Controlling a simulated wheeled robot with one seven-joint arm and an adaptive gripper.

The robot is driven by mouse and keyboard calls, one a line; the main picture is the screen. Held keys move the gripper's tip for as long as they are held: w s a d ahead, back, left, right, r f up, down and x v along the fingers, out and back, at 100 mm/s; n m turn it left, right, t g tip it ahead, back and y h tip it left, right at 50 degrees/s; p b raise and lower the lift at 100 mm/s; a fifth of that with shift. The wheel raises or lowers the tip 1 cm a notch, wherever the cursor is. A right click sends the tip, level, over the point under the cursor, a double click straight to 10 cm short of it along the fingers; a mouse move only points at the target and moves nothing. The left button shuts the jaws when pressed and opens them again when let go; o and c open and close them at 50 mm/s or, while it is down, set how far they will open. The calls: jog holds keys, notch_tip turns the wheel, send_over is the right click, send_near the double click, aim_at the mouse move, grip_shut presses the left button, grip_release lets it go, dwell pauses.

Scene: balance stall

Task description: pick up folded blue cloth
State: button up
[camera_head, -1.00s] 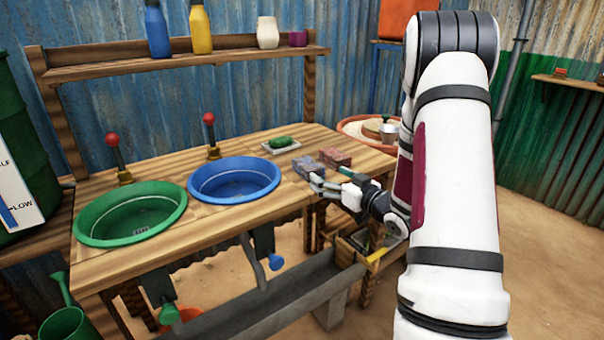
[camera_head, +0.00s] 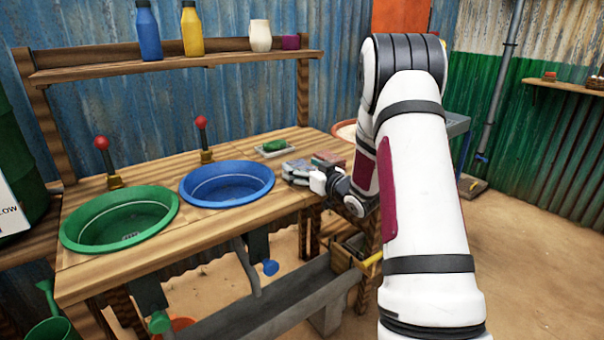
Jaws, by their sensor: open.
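The folded blue cloth (camera_head: 297,165) is a small grey-blue bundle at the right end of the wooden table, right of the blue basin. A folded reddish cloth (camera_head: 328,159) lies just beside it on the right. My gripper (camera_head: 297,174) is open and reaches in from the right at the near side of the blue cloth. Its fingers overlap the cloth in this view and partly hide it. I cannot tell whether they touch it.
A blue basin (camera_head: 228,200) and a green basin (camera_head: 92,240) sit in the wooden table (camera_head: 215,222). A green soap on a dish (camera_head: 274,147) lies behind the cloths. A grey trough (camera_head: 285,300) runs below. Bottles stand on the shelf (camera_head: 105,70) above.

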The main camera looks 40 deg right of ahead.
aim_at(303, 165)
jog(key=c, duration=1.3)
jog(key=shift+r, duration=0.1)
jog(key=shift+r, duration=0.55)
notch_tip(303, 165, up, 2)
jog(key=shift+r+p, duration=0.2)
jog(key=shift+p, duration=0.45)
jog(key=s+a, duration=0.1)
jog(key=s, duration=0.4)
jog(key=s+a+r+p, duration=0.1)
jog(key=s+a, duration=0.1)
jog(key=s, duration=0.3)
jog(key=s+a+p, duration=0.1)
jog(key=s+a, duration=0.1)
jog(key=s, duration=0.3)
jog(key=shift+s+r, duration=0.1)
jog(key=shift+r, duration=0.1)
